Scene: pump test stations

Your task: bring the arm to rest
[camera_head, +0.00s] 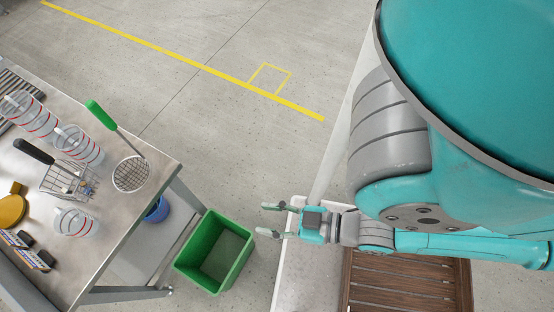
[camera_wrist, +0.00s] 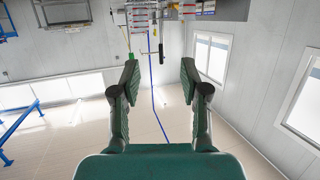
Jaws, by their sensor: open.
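My gripper (camera_head: 268,220) is open and empty in the head view. It points left, above the floor side of the green bin, with my teal arm folded at the right. In the wrist view my gripper (camera_wrist: 157,85) shows two green-padded fingers spread apart with nothing between them. Beyond the fingers are a pale wall, windows and floor, seen at an odd angle. Nothing touches the fingers in either view.
A metal table (camera_head: 150,195) at the left holds clear jugs (camera_head: 75,222), a wire basket (camera_head: 70,180) and a green-handled strainer (camera_head: 130,173). A green bin (camera_head: 215,252) stands between table and gripper. A slatted wooden surface (camera_head: 405,285) lies below my arm. The floor behind is clear.

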